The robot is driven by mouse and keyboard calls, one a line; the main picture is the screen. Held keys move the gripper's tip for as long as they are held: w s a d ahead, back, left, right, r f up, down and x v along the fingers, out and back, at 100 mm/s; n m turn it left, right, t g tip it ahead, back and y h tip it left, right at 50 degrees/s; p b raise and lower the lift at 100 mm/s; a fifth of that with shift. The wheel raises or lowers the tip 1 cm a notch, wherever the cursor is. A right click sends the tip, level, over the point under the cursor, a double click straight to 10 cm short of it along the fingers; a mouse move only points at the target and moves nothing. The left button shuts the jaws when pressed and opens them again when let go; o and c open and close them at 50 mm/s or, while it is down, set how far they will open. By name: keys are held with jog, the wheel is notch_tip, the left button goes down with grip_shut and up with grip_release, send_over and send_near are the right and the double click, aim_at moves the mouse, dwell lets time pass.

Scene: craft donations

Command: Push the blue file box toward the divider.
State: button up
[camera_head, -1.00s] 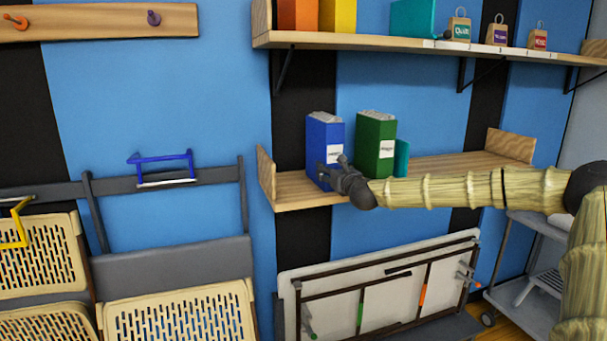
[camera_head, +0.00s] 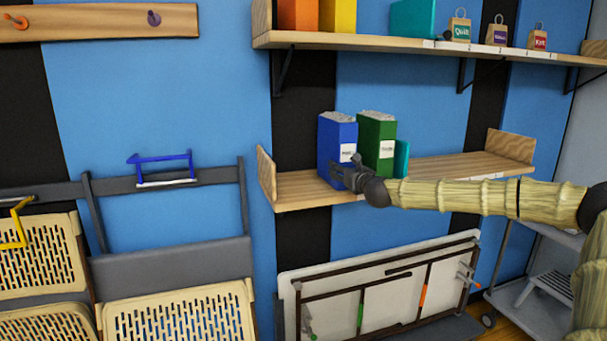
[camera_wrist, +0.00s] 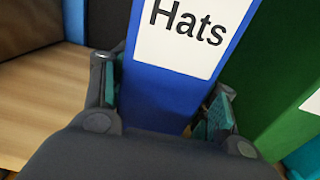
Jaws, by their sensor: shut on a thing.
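The blue file box (camera_head: 336,137) stands upright on the lower wooden shelf, with a white label that reads "Hats" in the wrist view (camera_wrist: 158,95). My gripper (camera_head: 343,176) is at its lower front, and its fingers (camera_wrist: 163,108) are shut on the box's two sides. The green file box (camera_head: 377,130) stands just to the right, close beside the blue one; I cannot tell whether they touch. A teal upright piece (camera_head: 402,158), perhaps the divider, stands against the green box's right side. The blue box's lower front is partly hidden by my gripper.
The lower shelf (camera_head: 450,168) is bare to the right of the teal piece and has wooden end boards at left (camera_head: 266,172) and right (camera_head: 511,145). The upper shelf (camera_head: 380,43) holds boxes and small bags. Folding chairs (camera_head: 180,308) and a folded table (camera_head: 380,290) stand below.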

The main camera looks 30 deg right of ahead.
jog(key=shift+s+d, duration=0.25)
jog(key=shift+d, duration=0.8)
jog(key=shift+s+d, duration=0.25)
jog(key=shift+d, duration=0.8)
jog(key=shift+s+d, duration=0.25)
jog(key=shift+d, duration=0.8)
jog(key=o, duration=1)
jog(key=shift+d, duration=0.1)
jog(key=shift+c, duration=0.2)
